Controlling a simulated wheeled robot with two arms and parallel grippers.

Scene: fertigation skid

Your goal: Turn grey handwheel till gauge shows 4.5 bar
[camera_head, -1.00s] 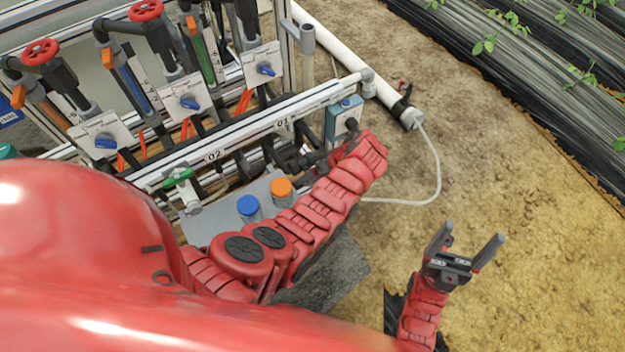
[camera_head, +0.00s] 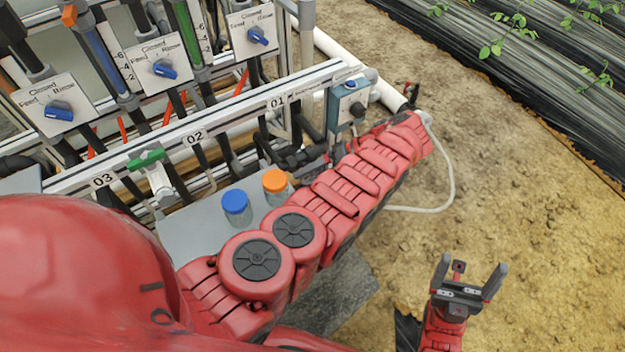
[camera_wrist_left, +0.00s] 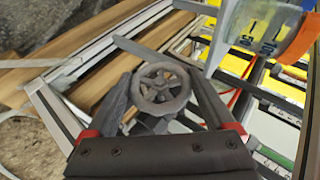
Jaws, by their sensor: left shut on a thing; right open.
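The grey handwheel (camera_wrist_left: 160,88) shows in the left wrist view, a spoked ring between the two fingers of my left gripper (camera_wrist_left: 162,100). The gripper is shut on the handwheel, one finger on each side of its rim. In the head view my left arm reaches right across the skid's front, and its own forearm hides the handwheel and the fingers. My right gripper (camera_head: 468,278) is open and empty over the bare soil at the lower right. I cannot make out a pressure gauge or a reading in either view.
Panels with blue knobs (camera_head: 164,69) line the skid's rail (camera_head: 225,116). Bottles with a blue cap (camera_head: 236,202) and an orange cap (camera_head: 274,181) stand on a grey tray beside my left arm. A white hose (camera_head: 450,170) loops on the soil. Soil at right is clear.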

